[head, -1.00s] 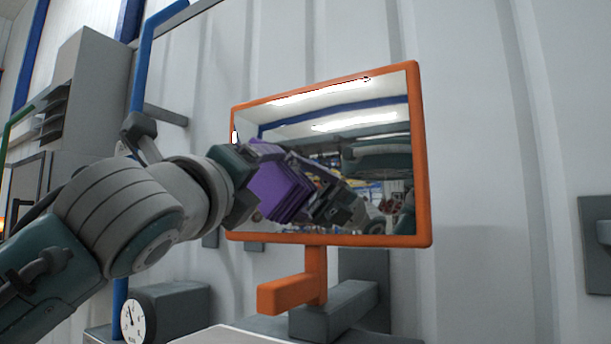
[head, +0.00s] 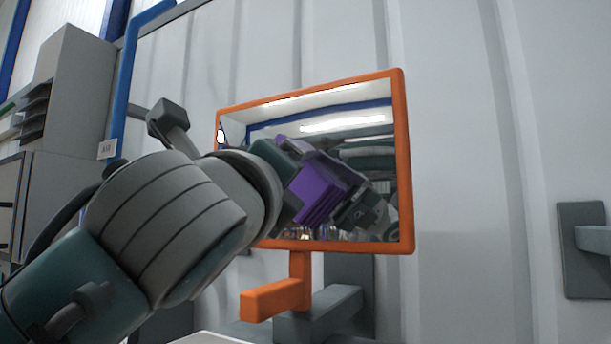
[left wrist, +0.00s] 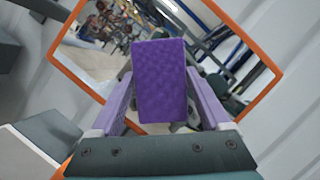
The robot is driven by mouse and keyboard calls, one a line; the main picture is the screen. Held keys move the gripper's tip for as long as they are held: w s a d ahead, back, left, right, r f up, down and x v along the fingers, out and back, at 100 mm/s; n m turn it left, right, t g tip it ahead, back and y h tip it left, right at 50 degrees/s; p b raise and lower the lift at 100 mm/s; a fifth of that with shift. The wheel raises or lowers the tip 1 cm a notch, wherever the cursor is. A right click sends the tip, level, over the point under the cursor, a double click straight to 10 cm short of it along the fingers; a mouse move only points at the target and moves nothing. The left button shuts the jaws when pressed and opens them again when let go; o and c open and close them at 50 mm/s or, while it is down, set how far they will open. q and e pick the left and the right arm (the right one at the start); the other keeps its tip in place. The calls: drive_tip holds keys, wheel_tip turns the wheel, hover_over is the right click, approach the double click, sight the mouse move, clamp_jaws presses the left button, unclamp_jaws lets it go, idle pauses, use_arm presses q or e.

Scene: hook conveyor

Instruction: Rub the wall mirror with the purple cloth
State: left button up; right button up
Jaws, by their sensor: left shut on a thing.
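The wall mirror (head: 362,147) has an orange frame and stands upright on an orange and grey bracket against the wall. It also shows in the left wrist view (left wrist: 215,40). The purple cloth (head: 318,194) is a folded block in front of the mirror glass. In the left wrist view the cloth (left wrist: 159,80) sits between the two fingers of my left gripper (left wrist: 160,104), which is shut on it. I cannot tell whether the cloth touches the glass. A reflection of cloth and gripper shows in the mirror. My right gripper is not in view.
The orange and grey bracket (head: 275,300) juts out below the mirror. A grey plate with a peg (head: 583,250) is on the wall at the right. A grey cabinet (head: 70,95) and a blue post (head: 126,90) stand at the left.

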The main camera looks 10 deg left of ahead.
sight(316, 171)
use_arm(q)
drive_tip(key=shift+s+d, duration=0.3)
drive_tip(key=shift+d, duration=0.6)
drive_tip(key=shift+s+d, duration=0.25)
drive_tip(key=shift+d, duration=0.65)
drive_tip(key=shift+r, duration=0.1)
drive_tip(key=w+a+p, duration=0.3)
drive_tip(key=a, duration=0.6)
drive_tip(key=shift+w+a, duration=0.2)
drive_tip(key=shift+a, duration=0.2)
drive_tip(key=s+a+p, duration=0.2)
drive_tip(key=s, duration=0.3)
drive_tip(key=shift+s, duration=0.35)
